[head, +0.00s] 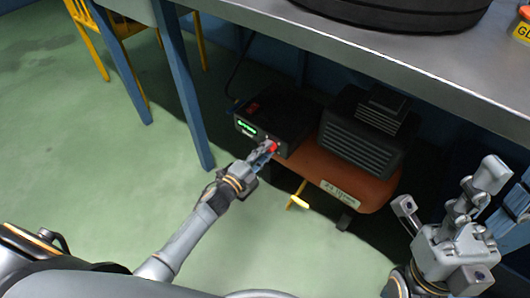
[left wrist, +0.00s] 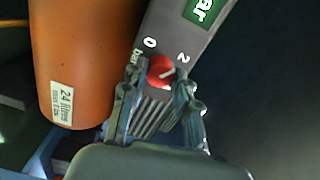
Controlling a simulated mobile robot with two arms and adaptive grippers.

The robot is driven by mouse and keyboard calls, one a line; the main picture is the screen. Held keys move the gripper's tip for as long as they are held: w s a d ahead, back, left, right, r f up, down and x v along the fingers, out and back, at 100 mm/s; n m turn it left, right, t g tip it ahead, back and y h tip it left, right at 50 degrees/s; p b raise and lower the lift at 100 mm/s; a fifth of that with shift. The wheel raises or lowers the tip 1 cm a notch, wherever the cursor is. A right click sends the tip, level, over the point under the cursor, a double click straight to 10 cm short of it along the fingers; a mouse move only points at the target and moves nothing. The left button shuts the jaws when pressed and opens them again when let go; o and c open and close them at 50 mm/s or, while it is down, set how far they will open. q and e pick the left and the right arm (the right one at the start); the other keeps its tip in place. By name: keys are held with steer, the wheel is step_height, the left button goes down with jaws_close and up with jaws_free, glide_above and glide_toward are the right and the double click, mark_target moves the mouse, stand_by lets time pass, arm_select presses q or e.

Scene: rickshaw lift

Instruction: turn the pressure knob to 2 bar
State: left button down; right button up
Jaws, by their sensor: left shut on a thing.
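The red pressure knob (head: 274,147) is on the front of a black compressor unit (head: 285,112) under the table. In the left wrist view, the knob (left wrist: 158,66) sits between the printed 0 and 2 marks, and its white pointer line points towards the 2 side. My left gripper (head: 267,150) is shut on the knob; its fingers (left wrist: 155,88) lie on both sides of it. A lit green display (head: 246,127) is beside the knob; its digits are too small to read. My right gripper (head: 448,195) is open and empty at the right.
An orange tank (head: 335,182) with a ribbed dark motor block (head: 352,135) lies beside the unit. The metal table (head: 330,45) overhangs them, with a blue leg (head: 188,95) at left. A yellow handle (head: 298,195) sticks out below.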

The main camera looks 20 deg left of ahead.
arm_select(q)
steer(key=shift+m, duration=0.6)
steer(key=c, duration=1)
jaws_free()
steer(key=v, duration=1.2)
